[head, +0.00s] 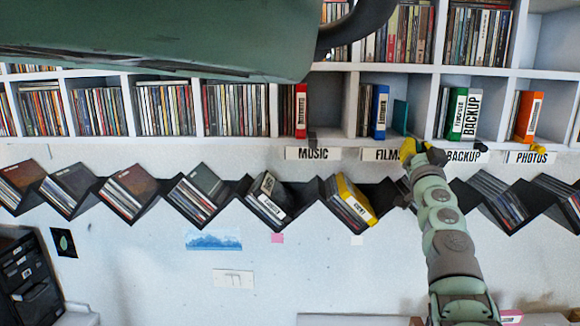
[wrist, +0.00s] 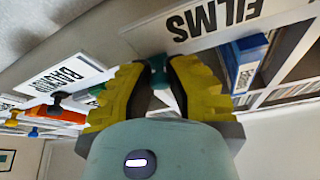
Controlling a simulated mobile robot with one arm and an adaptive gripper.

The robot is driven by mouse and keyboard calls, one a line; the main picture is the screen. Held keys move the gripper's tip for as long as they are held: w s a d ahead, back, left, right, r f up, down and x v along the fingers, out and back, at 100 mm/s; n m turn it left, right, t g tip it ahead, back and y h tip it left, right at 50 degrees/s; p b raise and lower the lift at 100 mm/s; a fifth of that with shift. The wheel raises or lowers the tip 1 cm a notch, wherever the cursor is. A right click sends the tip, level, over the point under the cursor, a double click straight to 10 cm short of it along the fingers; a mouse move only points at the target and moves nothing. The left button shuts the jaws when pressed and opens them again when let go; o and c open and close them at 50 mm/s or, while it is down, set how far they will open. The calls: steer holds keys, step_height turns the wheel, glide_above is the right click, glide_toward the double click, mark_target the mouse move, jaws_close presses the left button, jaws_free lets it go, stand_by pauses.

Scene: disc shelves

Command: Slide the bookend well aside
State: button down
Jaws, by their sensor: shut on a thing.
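The teal bookend (head: 400,116) stands upright in the FILMS compartment, right of a blue case (head: 379,111), with a gap between them. My gripper (head: 421,149) is at the shelf's front edge, just below and right of the bookend. In the wrist view its yellow fingers (wrist: 158,84) are closed around a small teal part (wrist: 158,70), which looks like the bookend's front end. The fingers hide most of this part. The blue case also shows in the wrist view (wrist: 245,65), to the right of the fingers.
The FILMS label (head: 384,154) and BACKUP label (head: 464,157) hang below the shelf edge near my gripper. A green case (head: 457,113) stands in the compartment to the right. Zigzag disc racks (head: 350,203) run along the wall below.

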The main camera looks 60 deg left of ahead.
steer(key=shift+w+d+r, duration=0.25)
steer(key=shift+w+d, duration=0.7)
steer(key=shift+w, duration=0.05)
steer(key=c, duration=1.3)
jaws_free()
steer(key=shift+d, duration=0.1)
steer(key=o, duration=0.4)
steer(key=shift+s, duration=0.1)
steer(key=shift+o, duration=0.2)
steer(key=shift+f, duration=0.1)
steer(key=shift+a, duration=0.2)
steer(key=shift+s+f, duration=0.1)
